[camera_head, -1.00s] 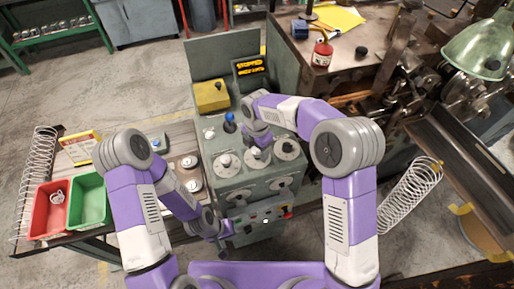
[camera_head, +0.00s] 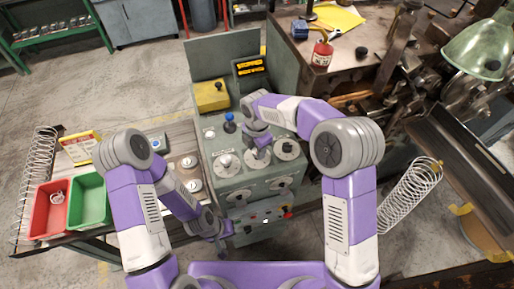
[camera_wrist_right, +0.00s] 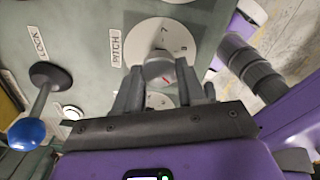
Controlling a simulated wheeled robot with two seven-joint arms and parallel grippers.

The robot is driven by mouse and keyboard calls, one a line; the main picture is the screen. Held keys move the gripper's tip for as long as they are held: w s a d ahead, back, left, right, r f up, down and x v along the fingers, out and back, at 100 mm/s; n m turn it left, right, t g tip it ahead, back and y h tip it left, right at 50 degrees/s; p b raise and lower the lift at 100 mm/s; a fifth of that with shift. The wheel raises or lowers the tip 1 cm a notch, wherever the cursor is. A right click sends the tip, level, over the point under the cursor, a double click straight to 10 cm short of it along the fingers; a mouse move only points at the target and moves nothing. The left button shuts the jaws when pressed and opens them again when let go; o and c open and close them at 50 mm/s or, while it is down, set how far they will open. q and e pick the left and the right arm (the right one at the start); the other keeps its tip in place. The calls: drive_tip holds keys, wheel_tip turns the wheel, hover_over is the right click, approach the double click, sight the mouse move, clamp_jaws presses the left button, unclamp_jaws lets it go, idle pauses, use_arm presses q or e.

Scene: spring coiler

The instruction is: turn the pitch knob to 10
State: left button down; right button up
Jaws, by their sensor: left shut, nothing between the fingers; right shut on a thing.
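The pitch knob (camera_wrist_right: 158,68) is a pale round knob with a red mark on a white numbered dial (camera_wrist_right: 150,33), beside the PITCH label (camera_wrist_right: 116,46) in the right wrist view. My right gripper (camera_wrist_right: 162,78) is shut on it, one finger on each side. In the head view my right gripper (camera_head: 262,141) comes down over the middle dial (camera_head: 258,160) and partly hides it. A 7 shows on the dial; the other marks and exact reading are unclear. My left gripper (camera_head: 226,230) is shut and empty, low beside the panel's front.
Other dials (camera_head: 226,162) sit on both sides. A blue-tipped lever (camera_head: 229,117) stands at the panel's back left, near the LOCK label (camera_wrist_right: 40,42) in the wrist view. Red (camera_head: 48,208) and green (camera_head: 89,198) bins are left.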

drive_tip(key=m, duration=1)
drive_tip(key=shift+w+m, duration=0.1)
drive_tip(key=shift+m, duration=0.3)
idle(0.3)
drive_tip(key=o, duration=1.1)
drive_tip(key=shift+c, duration=0.2)
wheel_tip(320, 180, up, 8)
drive_tip(key=shift+f, duration=0.15)
